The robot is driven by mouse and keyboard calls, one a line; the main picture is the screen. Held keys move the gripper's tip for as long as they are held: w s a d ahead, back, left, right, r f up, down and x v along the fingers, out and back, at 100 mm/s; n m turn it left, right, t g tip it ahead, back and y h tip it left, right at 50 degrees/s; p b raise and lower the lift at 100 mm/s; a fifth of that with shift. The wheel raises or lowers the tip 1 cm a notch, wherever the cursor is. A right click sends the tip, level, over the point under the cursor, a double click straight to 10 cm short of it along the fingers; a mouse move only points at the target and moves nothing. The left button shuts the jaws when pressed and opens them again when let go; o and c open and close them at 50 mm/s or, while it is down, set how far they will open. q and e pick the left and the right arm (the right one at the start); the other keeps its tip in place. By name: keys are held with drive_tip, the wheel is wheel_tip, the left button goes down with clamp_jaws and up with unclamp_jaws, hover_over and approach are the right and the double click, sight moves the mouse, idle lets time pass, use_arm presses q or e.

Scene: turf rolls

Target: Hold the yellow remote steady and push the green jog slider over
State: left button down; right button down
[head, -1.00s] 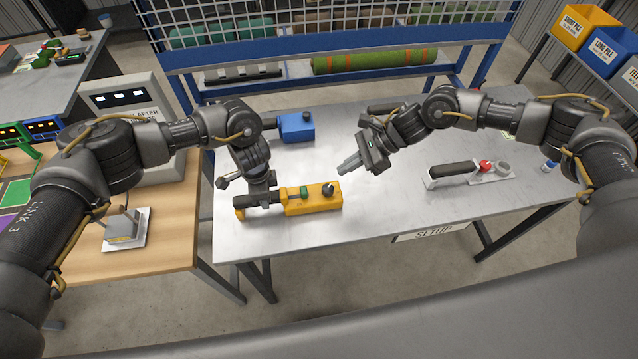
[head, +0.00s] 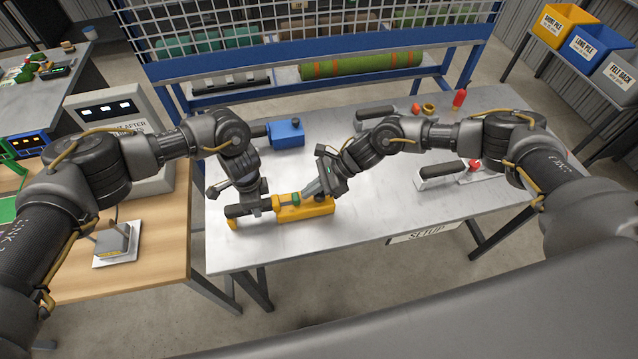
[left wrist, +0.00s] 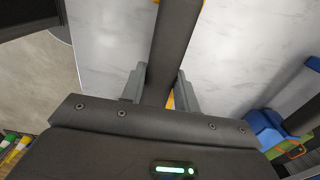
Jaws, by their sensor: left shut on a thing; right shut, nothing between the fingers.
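The yellow remote (head: 318,209) lies on the metal table, its dark handle to the left. My left gripper (head: 245,209) is shut on the dark handle (head: 239,211); the left wrist view shows the handle (left wrist: 176,50) between its two fingers. The green jog slider (head: 296,198) sits on top of the yellow body, partly hidden by my right gripper. My right gripper (head: 304,194) is shut and empty, its tips at the right side of the slider. I cannot tell whether they touch it. The black knob on the remote is hidden behind the right gripper.
A blue remote (head: 287,134) lies behind on the table (head: 365,225). A grey-based device (head: 440,172) with a red knob lies to the right, beneath my right arm. A red object (head: 459,99) stands at the back right. The table's front middle is clear.

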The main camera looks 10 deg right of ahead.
sight(293, 197)
drive_tip(key=shift+f, duration=0.1)
drive_tip(key=shift+a, duration=1.65)
use_arm(q)
drive_tip(key=shift+s+d, duration=0.15)
drive_tip(key=shift+d, duration=0.05)
use_arm(e)
drive_tip(key=shift+a, duration=0.1)
idle(0.4)
use_arm(q)
drive_tip(key=shift+a, duration=0.2)
use_arm(e)
drive_tip(key=v, duration=1)
